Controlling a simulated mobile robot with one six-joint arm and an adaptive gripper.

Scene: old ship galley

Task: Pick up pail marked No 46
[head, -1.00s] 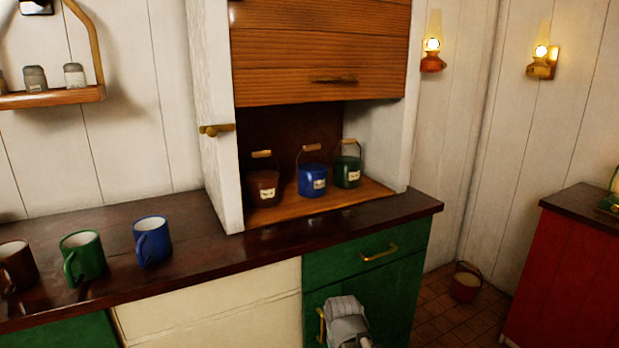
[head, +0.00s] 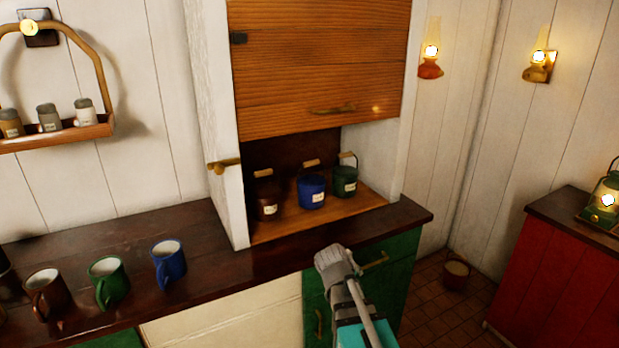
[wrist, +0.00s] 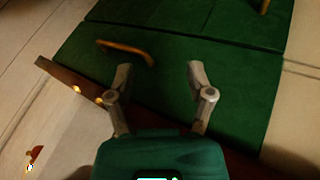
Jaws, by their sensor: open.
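Three small pails with wooden-grip handles stand in the cupboard niche in the head view: a brown one (head: 267,204) at left, a blue one (head: 311,192) in the middle and a green one (head: 345,180) at right. Each bears a pale label, too small to read, so I cannot tell which is No 46. My gripper (head: 327,256) is in front of the counter's front edge, below and apart from the pails. In the wrist view my gripper (wrist: 159,70) is open and empty, with the green drawer front behind its fingers.
A wooden shutter (head: 318,60) hangs partly lowered above the pails. A brass latch (head: 222,166) sits on the left post. Several mugs, including a blue one (head: 168,262), stand on the dark counter (head: 210,225) at left. Another bucket (head: 456,273) is on the floor at right.

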